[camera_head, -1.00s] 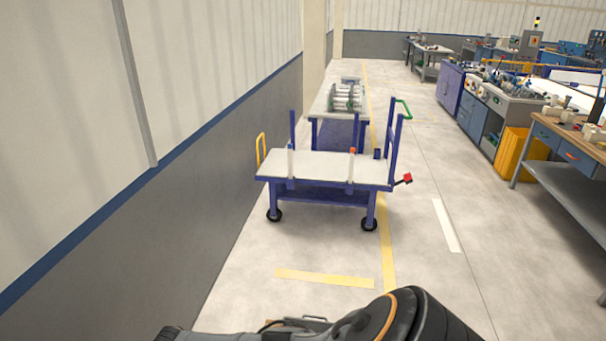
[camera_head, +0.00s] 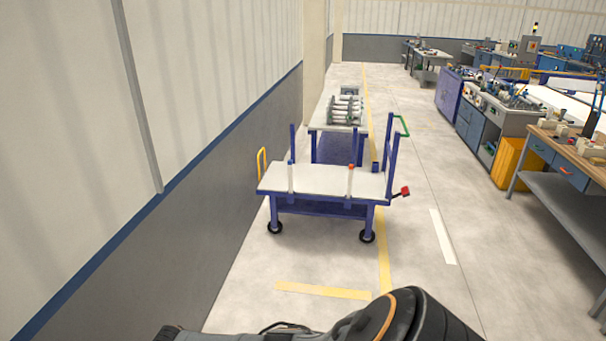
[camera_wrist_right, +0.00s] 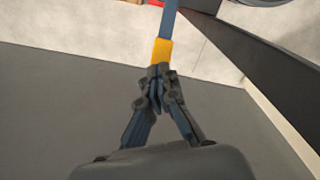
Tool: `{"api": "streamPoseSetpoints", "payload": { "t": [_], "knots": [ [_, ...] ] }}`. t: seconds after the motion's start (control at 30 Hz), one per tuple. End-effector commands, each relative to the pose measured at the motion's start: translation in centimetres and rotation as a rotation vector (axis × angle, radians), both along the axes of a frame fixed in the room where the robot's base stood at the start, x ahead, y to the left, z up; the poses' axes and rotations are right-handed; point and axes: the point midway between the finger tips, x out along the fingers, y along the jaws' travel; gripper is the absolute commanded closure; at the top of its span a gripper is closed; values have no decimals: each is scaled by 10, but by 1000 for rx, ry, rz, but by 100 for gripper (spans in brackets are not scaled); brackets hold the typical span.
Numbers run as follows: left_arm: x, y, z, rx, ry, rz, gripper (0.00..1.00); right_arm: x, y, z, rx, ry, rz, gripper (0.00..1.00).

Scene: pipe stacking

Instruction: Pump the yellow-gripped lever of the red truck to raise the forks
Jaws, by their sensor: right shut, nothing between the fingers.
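The lever shows in the right wrist view as a blue bar (camera_wrist_right: 168,22) with a yellow grip (camera_wrist_right: 162,50) at its near end. My right gripper (camera_wrist_right: 155,88) is shut and empty. Its closed fingertips are just below the yellow grip in the picture, close to its end; I cannot tell whether they touch it. A small red patch at the top edge may be part of the red truck; the rest of the truck and its forks are not visible. My left gripper is in neither view.
A blue cart (camera_head: 325,180) with a pale top, posts and a yellow handle stands ahead, beside the left wall. A bench (camera_head: 328,128) with pipes stands behind it. Workbenches (camera_head: 565,140) line the right. Floor between cart and workbenches is clear.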

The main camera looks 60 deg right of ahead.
Motion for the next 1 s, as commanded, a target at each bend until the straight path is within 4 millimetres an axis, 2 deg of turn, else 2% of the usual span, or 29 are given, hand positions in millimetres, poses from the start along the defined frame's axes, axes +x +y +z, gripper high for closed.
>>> {"api": "streamPoseSetpoints", "payload": {
  "t": [0.33,0.57,0.6,0.7,1.0],
  "knots": [
    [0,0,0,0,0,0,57,0,0,0,0,0,0,100],
    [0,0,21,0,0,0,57,0,0,32,-1,-2,1,100],
    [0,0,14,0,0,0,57,1,-1,33,0,-4,2,100],
    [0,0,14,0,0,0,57,0,0,43,1,-2,1,100],
    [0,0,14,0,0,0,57,0,0,49,0,0,0,100]
  ]
}}
